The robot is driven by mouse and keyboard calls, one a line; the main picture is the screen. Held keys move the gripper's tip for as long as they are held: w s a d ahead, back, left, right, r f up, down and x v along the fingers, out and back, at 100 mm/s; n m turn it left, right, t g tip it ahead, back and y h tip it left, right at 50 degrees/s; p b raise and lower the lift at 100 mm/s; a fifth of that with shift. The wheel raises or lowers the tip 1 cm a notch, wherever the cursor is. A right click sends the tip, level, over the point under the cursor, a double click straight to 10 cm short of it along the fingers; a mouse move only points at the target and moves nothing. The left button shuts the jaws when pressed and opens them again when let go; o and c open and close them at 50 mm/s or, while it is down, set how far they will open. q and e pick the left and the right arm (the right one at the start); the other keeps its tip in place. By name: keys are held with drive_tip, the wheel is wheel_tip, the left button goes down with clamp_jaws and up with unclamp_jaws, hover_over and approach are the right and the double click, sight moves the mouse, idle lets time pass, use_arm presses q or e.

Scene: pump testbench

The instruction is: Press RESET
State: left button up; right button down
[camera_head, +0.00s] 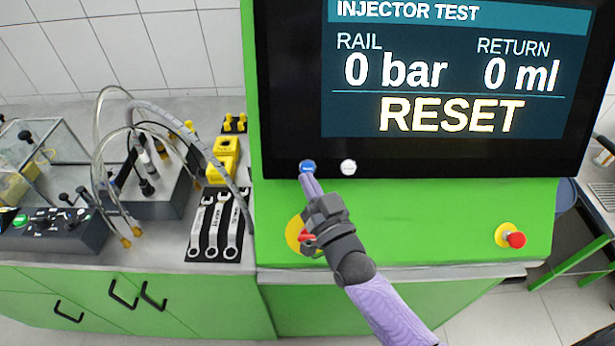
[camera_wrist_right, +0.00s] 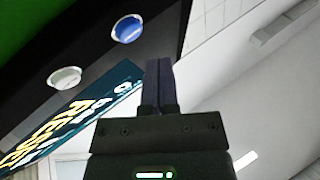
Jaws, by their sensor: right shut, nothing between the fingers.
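The green test bench carries a dark screen (camera_head: 458,80) reading INJECTOR TEST, RAIL 0 bar, RETURN 0 ml and RESET in large letters. Below the display are a blue button (camera_head: 308,167) and a white button (camera_head: 348,167). In the right wrist view the blue button (camera_wrist_right: 127,29) and the white button (camera_wrist_right: 64,78) also show. My right gripper (camera_head: 305,180) is shut and empty, its fingertips just below the blue button in the head view. In the wrist view the fingertips (camera_wrist_right: 160,62) appear beside the blue button; I cannot tell whether they touch it. My left gripper is not in view.
A red emergency knob (camera_head: 516,239) on a yellow base sits at the right of the green panel. Another yellow-based red control (camera_head: 298,235) is partly hidden behind my right gripper.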

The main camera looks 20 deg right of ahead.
sight(304, 165)
drive_tip(key=shift+w+d+f+b, duration=0.2)
drive_tip(key=shift+w+f+b, duration=0.15)
drive_tip(key=shift+w, duration=0.35)
idle(0.6)
idle(1.0)
drive_tip(key=shift+w+d+f+b, duration=0.1)
drive_tip(key=shift+w+f+b, duration=0.05)
drive_tip(key=shift+w+b, duration=0.2)
drive_tip(key=shift+w+d+f+b, duration=0.15)
drive_tip(key=shift+w+f+b, duration=0.05)
drive_tip(key=shift+w+b, duration=0.25)
idle(0.6)
drive_tip(key=shift+s+a+r+p, duration=0.15)
drive_tip(key=shift+s+r+p, duration=0.05)
drive_tip(key=shift+s+p, duration=0.25)
drive_tip(key=shift+s+a+r+p, duration=0.1)
drive_tip(key=shift+s+r+p, duration=0.1)
drive_tip(key=shift+s+p, duration=0.25)
drive_tip(key=shift+w, duration=0.1)
